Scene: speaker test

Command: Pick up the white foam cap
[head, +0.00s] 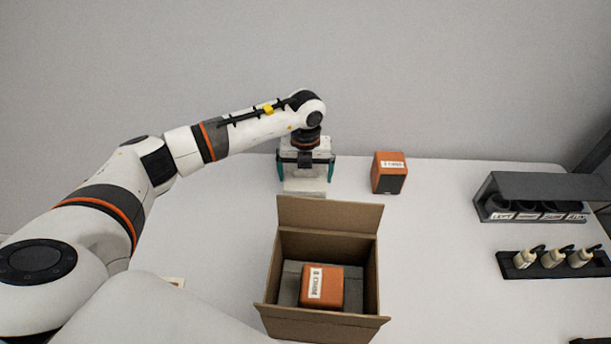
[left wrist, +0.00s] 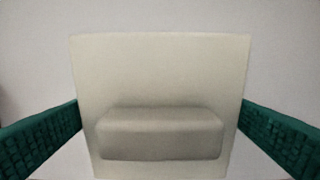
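The white foam cap (head: 304,186) is at the back of the table, a pale block with a raised bar across it. It fills the middle of the left wrist view (left wrist: 160,75). My left gripper (head: 306,178) points down over it, with teal fingers on either side. In the left wrist view the fingertips (left wrist: 160,116) come right up to the cap's two side edges. I cannot tell whether they press on it or stand just clear, nor whether the cap rests on the table. My right gripper is not in view.
An open cardboard box (head: 275,270) stands in front, holding an orange speaker (head: 330,286) on grey padding. Another orange speaker (head: 388,172) stands right of my left gripper. A dark rack (head: 520,185) and a black tray with small bottles (head: 520,270) are at the right.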

